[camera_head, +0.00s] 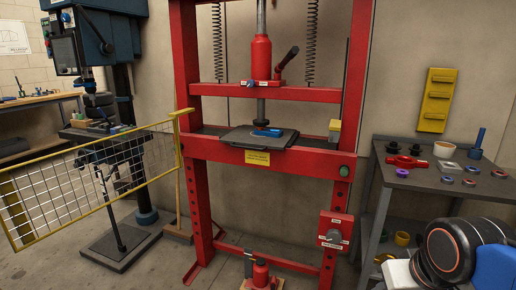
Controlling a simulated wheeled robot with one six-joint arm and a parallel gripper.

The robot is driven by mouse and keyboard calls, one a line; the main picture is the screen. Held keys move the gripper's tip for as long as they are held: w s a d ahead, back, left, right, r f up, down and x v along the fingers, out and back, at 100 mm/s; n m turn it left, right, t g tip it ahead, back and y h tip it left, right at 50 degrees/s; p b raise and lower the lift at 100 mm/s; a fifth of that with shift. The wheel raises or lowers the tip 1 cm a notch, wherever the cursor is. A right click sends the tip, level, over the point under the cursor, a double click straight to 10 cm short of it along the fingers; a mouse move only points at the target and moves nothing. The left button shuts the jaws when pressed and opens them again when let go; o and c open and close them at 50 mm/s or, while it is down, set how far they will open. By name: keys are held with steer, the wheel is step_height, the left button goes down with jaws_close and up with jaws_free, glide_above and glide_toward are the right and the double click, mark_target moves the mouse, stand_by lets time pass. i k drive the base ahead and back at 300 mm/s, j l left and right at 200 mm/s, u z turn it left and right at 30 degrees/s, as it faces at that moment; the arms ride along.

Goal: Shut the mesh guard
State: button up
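The mesh guard (88,181) is a yellow-framed wire panel in the left half of the view. It is attached near the left post of the red press (189,112) and stands swung open, reaching out to the left and towards me. The front of the press is uncovered. A dark plate (240,137) with a small blue piece (267,132) sits on the press bed. Links of my arm show at the lower right corner, but my gripper is not in view.
A grey bench (450,185) with several small parts stands to the right of the press. A dark blue drill machine (100,40) stands behind the guard at left. A red control box (336,229) is on the right post. A small red jack (261,274) sits on the floor.

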mark_target(8, 194)
steer(key=i+j+u, duration=0.5)
steer(key=i+j, duration=0.6)
steer(key=i+j+z, duration=0.1)
steer(key=j+z, duration=0.3)
steer(key=j, duration=0.25)
steer(key=j+z, duration=0.4)
steer(key=j, duration=0.25)
steer(key=j+z, duration=0.4)
steer(key=j, duration=0.25)
steer(key=k+j+z, duration=0.2)
steer(key=j+z, duration=0.2)
steer(key=j, duration=0.2)
steer(key=k+j+z, duration=0.25)
steer(key=j+z, duration=0.15)
steer(key=j, duration=0.2)
steer(key=k+j+z, duration=0.35)
steer(key=j, duration=0.15)
steer(key=k+j+z, duration=0.8)
steer(key=l+u, duration=0.15)
steer(key=u, duration=0.35)
steer(key=l+u, duration=0.1)
steer(key=u, duration=0.15)
steer(key=l+u, duration=0.25)
steer(key=j, duration=0.1)
